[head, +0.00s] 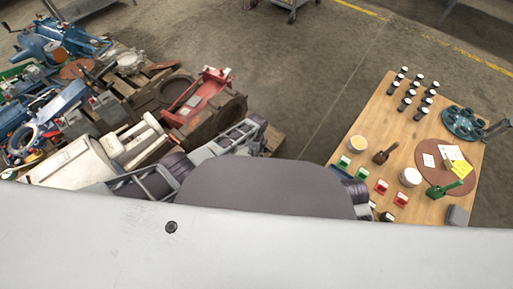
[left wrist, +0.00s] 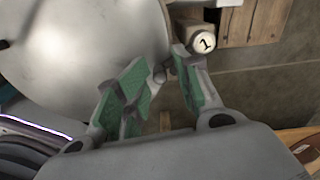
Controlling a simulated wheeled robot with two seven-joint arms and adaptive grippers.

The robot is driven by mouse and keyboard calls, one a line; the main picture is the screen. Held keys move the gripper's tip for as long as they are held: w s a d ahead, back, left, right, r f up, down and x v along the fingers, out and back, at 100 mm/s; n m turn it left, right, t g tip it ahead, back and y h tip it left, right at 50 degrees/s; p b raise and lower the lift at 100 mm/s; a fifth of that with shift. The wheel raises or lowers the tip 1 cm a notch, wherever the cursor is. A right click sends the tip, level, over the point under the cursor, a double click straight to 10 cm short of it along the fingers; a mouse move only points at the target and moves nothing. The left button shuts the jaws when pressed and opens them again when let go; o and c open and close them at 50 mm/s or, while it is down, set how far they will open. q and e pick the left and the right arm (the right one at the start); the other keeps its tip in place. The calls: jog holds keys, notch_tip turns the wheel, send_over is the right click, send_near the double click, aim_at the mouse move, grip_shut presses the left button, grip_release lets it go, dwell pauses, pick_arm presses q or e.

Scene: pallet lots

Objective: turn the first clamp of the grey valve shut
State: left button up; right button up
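A large light-grey rounded body, which looks like the grey valve (left wrist: 85,45), fills the upper left of the left wrist view. A pale round-ended part marked 1 (left wrist: 204,42), likely the first clamp's label, sits at its right edge. My left gripper (left wrist: 165,68) has its green-padded fingers apart, close to the grey body. The right fingertip is just below and left of the marked part; I cannot tell whether it touches. A small dark piece shows between the fingertips, but I cannot tell what it is. In the head view a light-grey valve body (head: 75,165) lies on the crowded pallet. My right gripper is not seen.
Blue, red and brown valve parts crowd the left side around a red frame (head: 198,95). A wooden table (head: 365,125) at right carries dark bottles, a brown disc (head: 445,165) and small red and green items. Bare concrete floor (head: 290,70) lies between them.

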pick_arm(q)
jog(key=shift+a+r, duration=0.1)
jog(key=shift+r, duration=3.9)
